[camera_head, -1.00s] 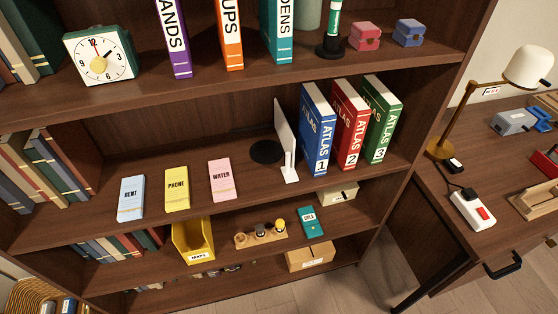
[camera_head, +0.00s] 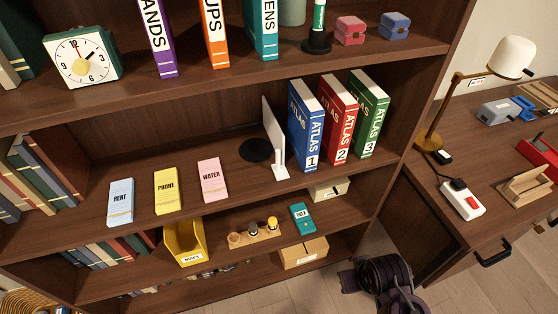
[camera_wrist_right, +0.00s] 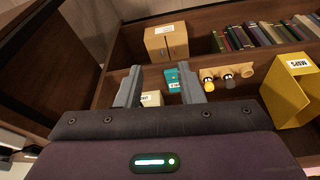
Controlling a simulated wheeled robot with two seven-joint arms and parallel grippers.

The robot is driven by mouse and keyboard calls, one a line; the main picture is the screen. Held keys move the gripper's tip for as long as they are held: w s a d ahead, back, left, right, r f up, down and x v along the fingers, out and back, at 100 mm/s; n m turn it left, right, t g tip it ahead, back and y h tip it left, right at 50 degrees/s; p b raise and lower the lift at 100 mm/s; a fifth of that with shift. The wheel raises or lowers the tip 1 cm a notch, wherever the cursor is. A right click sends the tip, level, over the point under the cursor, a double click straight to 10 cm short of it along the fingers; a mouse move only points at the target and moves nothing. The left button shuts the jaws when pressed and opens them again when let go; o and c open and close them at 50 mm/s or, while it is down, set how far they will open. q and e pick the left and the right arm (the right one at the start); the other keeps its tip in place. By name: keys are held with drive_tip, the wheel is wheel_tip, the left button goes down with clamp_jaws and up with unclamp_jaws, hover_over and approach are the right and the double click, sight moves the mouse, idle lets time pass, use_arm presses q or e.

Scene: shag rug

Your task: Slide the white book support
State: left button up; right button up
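The white book support (camera_head: 272,141) stands upright on the middle shelf, its thin plate edge-on beside the blue Atlas 1 (camera_head: 306,124). The red Atlas 2 (camera_head: 339,118) and green Atlas 3 (camera_head: 370,112) stand to the right of that. A dark round disc (camera_head: 256,150) lies on the shelf to the support's left. My right gripper (camera_wrist_right: 160,72) is open and empty in the right wrist view, facing the lower shelves. The book support does not show there. Part of my right arm shows at the bottom of the head view, well below the support. My left gripper is out of view.
Cards marked Rent (camera_head: 121,203), Phone (camera_head: 167,192) and Water (camera_head: 211,181) stand left of the disc. A yellow Maps holder (camera_head: 185,243) and a cardboard box (camera_head: 303,252) sit lower. A desk with a lamp (camera_head: 514,57) is at right.

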wheel_tip(320, 180, up, 6)
drive_tip(key=w+a+t, duration=0.2)
drive_tip(key=t+y, duration=0.2)
drive_tip(key=t, duration=1)
approach(279, 156)
drive_tip(key=shift+m, duration=0.3)
drive_tip(key=w, duration=0.2)
drive_tip(key=w+a, duration=0.1)
drive_tip(key=w, duration=0.2)
drive_tip(key=w+p, duration=0.1)
drive_tip(key=w, duration=0.2)
drive_tip(key=shift+w+a+f, duration=0.1)
drive_tip(key=shift+a+f, duration=0.15)
clamp_jaws()
drive_tip(key=shift+d, duration=0.1)
